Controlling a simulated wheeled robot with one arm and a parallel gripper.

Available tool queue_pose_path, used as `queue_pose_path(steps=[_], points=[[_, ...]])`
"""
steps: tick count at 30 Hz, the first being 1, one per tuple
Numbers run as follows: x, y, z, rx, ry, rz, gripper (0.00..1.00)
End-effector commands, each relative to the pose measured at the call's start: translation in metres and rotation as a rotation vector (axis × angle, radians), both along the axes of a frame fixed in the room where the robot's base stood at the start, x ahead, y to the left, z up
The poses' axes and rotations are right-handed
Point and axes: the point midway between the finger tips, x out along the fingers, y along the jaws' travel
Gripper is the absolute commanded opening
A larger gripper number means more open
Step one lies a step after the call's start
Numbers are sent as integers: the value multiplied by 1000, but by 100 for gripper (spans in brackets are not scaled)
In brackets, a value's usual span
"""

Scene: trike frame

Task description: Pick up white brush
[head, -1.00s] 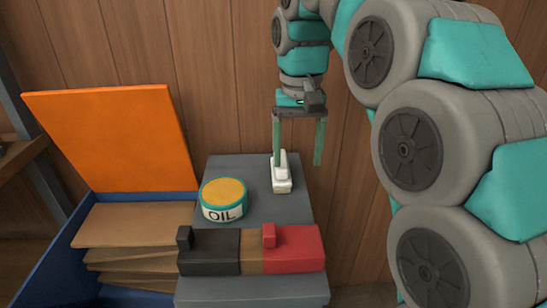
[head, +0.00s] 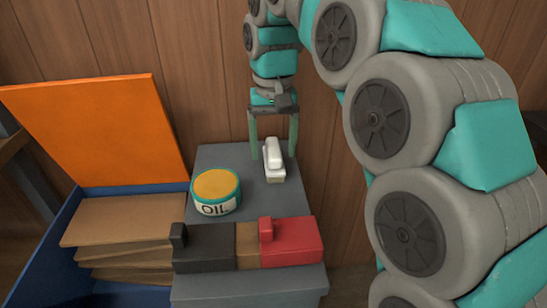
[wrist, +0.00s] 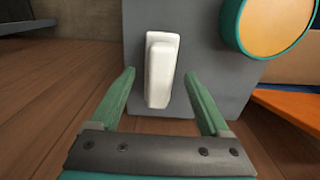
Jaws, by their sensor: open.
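The white brush (head: 273,160) stands on the grey surface (head: 225,158) near its back right part. It also shows in the wrist view (wrist: 160,72), with a raised narrow handle on a wider base. My gripper (head: 274,158) is open and empty. In the head view its two green fingers hang on either side of the brush. In the wrist view my gripper (wrist: 158,72) has its fingers spread left and right of the brush's near end, with gaps on both sides. I cannot tell from these views exactly how far above the surface the fingertips are.
A round oil tin (head: 215,194) with a yellow lid stands left of the brush. A black, brown and red block (head: 248,245) lies in front. A blue box (head: 62,250) with brown boards and an orange panel (head: 100,130) is at the left. A wooden wall stands behind.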

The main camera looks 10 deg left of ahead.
Motion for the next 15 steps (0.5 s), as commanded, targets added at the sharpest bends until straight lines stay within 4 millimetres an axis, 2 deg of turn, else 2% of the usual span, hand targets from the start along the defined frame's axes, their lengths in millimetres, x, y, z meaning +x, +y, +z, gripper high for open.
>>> queue_pose_path(steps=[6,14,15], points=[[0,-1,-25,-3,3,1,80],[1,0,-28,1,-2,1,80],[1,0,-28,1,-2,1,78]])
